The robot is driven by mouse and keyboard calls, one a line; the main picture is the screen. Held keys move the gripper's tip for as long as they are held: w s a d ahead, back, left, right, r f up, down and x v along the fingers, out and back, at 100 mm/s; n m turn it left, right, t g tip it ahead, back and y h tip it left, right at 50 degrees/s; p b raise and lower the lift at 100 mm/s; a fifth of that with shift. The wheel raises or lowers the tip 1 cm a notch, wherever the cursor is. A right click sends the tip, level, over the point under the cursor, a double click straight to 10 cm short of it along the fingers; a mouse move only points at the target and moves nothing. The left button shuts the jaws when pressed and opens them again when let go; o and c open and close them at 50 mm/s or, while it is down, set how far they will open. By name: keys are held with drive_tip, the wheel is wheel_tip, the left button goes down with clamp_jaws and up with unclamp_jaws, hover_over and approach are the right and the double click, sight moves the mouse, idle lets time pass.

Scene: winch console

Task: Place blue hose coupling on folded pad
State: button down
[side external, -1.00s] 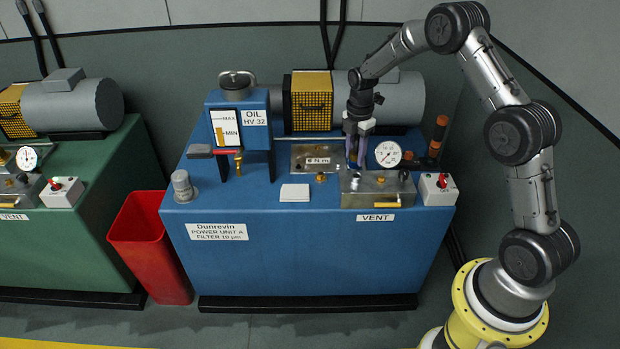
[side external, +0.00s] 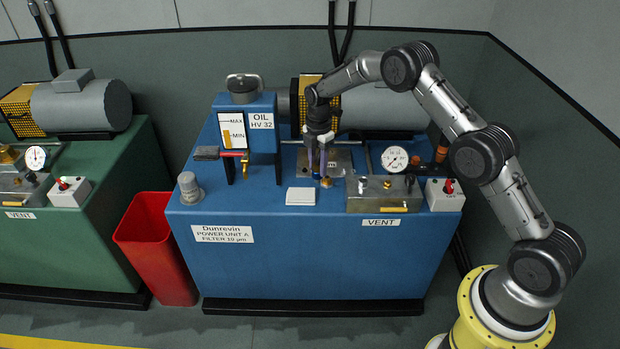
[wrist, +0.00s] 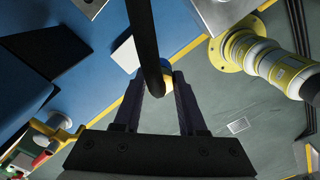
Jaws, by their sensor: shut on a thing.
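My gripper (side external: 317,168) points down over the console top, back and to the right of the folded pad. Its two purple fingers show in the wrist view (wrist: 165,92), shut on the blue hose coupling (wrist: 167,74). Only a small blue and brass-yellow part of the coupling shows between the fingertips; a black bar hides the rest. The folded pad (side external: 300,196) is a flat white square near the console's front edge. It also shows in the wrist view (wrist: 126,53), left of the fingertips. Nothing lies on it, and the held coupling is apart from it.
The blue console (side external: 320,260) has an oil tank (side external: 262,145) with a red-rodded lever left of the pad. A grey knob (side external: 188,188) stands at far left. A metal vent box (side external: 372,195) and gauge (side external: 394,158) are to the right. A small brass fitting (side external: 326,182) sits below my gripper.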

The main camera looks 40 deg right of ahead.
drive_tip(key=w+f, duration=0.2)
drive_tip(key=f, duration=0.1)
drive_tip(key=w+f, duration=0.1)
drive_tip(key=shift+w+d+f, duration=0.15)
drive_tip(key=shift+w+d, duration=0.15)
drive_tip(key=shift+f, duration=1.6)
drive_tip(key=shift+f, duration=0.2)
drive_tip(key=shift+c, duration=2.3)
unclamp_jaws()
drive_tip(key=shift+r, duration=0.15)
wheel_tip(320, 180, up, 12)
drive_tip(key=shift+r, duration=0.15)
